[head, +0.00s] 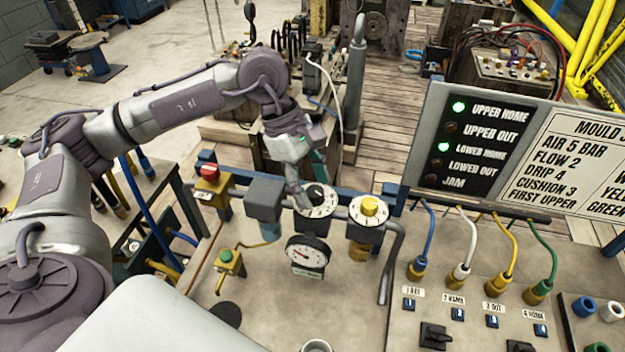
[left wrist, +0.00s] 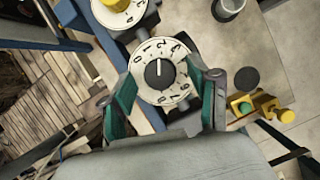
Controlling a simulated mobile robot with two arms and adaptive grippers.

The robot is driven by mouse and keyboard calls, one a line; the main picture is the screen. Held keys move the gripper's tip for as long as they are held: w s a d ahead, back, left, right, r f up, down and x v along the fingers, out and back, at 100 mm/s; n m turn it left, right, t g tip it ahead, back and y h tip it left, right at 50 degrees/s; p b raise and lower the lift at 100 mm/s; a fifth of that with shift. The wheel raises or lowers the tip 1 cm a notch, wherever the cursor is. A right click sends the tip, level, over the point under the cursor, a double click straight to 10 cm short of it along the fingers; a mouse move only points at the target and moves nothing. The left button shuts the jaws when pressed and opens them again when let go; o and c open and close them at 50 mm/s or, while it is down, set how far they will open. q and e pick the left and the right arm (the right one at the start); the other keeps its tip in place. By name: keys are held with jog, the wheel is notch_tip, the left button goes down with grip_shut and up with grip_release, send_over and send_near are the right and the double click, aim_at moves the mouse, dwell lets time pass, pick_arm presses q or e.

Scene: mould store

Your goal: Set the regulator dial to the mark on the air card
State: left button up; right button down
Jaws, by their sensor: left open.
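The regulator dial (head: 322,198) is a white numbered disc with a black knob, on the bench beside a yellow-knobbed dial (head: 369,208). In the left wrist view the black knob (left wrist: 159,74) shows a white line pointing up, near the low numbers; the exact mark is hard to read. My left gripper (head: 303,185) is at the regulator dial, partly hiding it. Its green-padded fingers (left wrist: 165,95) are open on either side of the dial, apart from the knob. The card (head: 560,160) at the right reads AIR 5 BAR. My right gripper is out of view.
A round gauge (head: 307,254) sits just below the dial. A red button box (head: 211,185) and a green button valve (head: 229,262) are to the left. A lamp board (head: 470,150) and coloured hoses (head: 462,238) with plugs stand to the right.

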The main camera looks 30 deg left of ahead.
pick_arm(q)
jog(key=shift+d+f, duration=0.1)
jog(key=shift+f, duration=0.2)
